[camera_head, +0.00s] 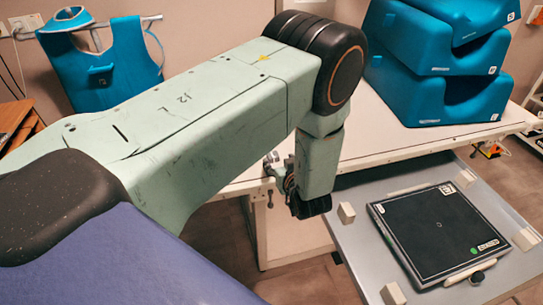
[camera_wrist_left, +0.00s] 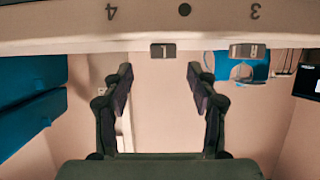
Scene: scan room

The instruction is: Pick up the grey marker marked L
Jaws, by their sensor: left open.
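My left gripper (camera_head: 272,166) is mostly hidden behind its own wrist, near the table's front edge in the head view. In the left wrist view, which appears upside down, the open left gripper (camera_wrist_left: 160,80) has two dark fingers apart with nothing between them. A small grey marker (camera_wrist_left: 162,51) with a pale letter, seemingly L, sits at the table edge, centred beyond the gap between the fingertips. A second grey marker (camera_wrist_left: 243,51) is to its right; its letter is hard to read. I cannot make out either marker in the head view. My right gripper is not in view.
The white table (camera_head: 378,140) carries stacked teal foam blocks (camera_head: 440,80) at the right. A grey panel with a black square plate (camera_head: 440,232) and pale corner blocks lies in front. A teal apron (camera_head: 105,65) hangs on the back wall.

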